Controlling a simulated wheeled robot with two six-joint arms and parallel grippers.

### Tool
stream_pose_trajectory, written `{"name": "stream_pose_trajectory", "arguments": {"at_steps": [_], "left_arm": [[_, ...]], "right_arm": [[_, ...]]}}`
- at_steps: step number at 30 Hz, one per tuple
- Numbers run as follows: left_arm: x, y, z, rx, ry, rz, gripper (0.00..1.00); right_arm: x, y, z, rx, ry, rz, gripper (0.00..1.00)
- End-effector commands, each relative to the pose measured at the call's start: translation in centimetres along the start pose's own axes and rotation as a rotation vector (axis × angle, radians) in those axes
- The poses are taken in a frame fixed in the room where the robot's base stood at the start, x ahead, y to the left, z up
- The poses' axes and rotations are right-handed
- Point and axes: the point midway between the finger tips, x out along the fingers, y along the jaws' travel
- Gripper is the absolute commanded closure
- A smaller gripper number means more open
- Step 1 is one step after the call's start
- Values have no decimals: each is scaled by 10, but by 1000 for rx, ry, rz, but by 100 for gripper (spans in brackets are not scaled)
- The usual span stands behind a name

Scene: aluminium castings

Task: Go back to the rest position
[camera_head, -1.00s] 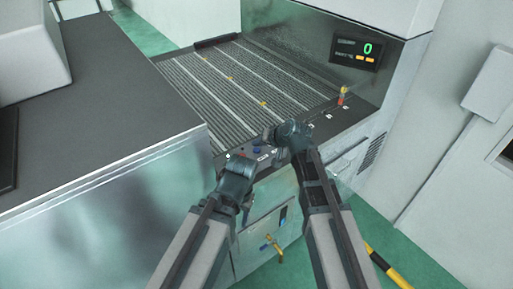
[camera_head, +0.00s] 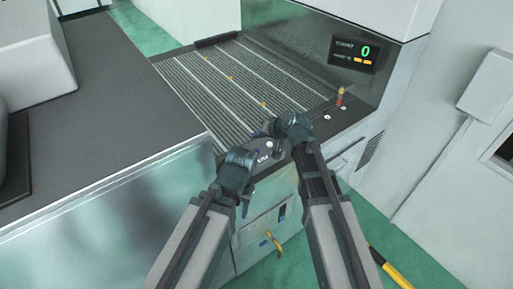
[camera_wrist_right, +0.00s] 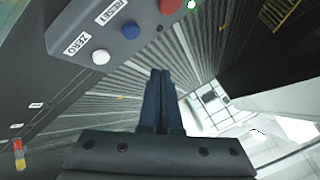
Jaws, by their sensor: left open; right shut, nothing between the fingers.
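My left gripper (camera_head: 240,165) is in the head view, in front of the control strip of the ribbed machine bed. It is open, its fingers are hard to make out, and nothing shows held in it. My right gripper (camera_head: 288,128) is just above and to the right of it, over the front edge of the machine. In the right wrist view its two dark fingers (camera_wrist_right: 159,90) are shut together with nothing between them. They point over the ribbed bed, apart from the buttons.
The machine bed (camera_head: 235,80) has a display (camera_head: 356,53) reading 0. The right wrist view shows a white ZERO button (camera_wrist_right: 100,56), a blue RESET button (camera_wrist_right: 131,30) and a red button (camera_wrist_right: 169,6). A dark-topped bench (camera_head: 110,120) stands left. A yellow-black bar (camera_head: 390,270) is lower right.

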Motion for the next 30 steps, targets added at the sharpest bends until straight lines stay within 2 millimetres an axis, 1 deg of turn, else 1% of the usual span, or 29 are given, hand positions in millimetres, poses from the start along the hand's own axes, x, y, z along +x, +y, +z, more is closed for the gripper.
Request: {"name": "stream_pose_trajectory", "arguments": {"at_steps": [21, 23, 25, 26, 30], "left_arm": [[1, 0, 0, -6, -1, 2, 50], [1, 0, 0, -5, -1, 1, 50], [1, 0, 0, -5, -1, 1, 50], [1, 0, 0, -5, -1, 1, 50], [1, 0, 0, -5, -1, 1, 50]], "right_arm": [[1, 1, 1, 0, 0, 0, 100], [-3, 6, 8, -7, -17, 17, 100], [-13, 21, 25, -24, -60, 61, 100], [-19, 30, 34, -33, -86, 88, 100], [-54, 77, 85, -71, -235, 242, 100]]}}
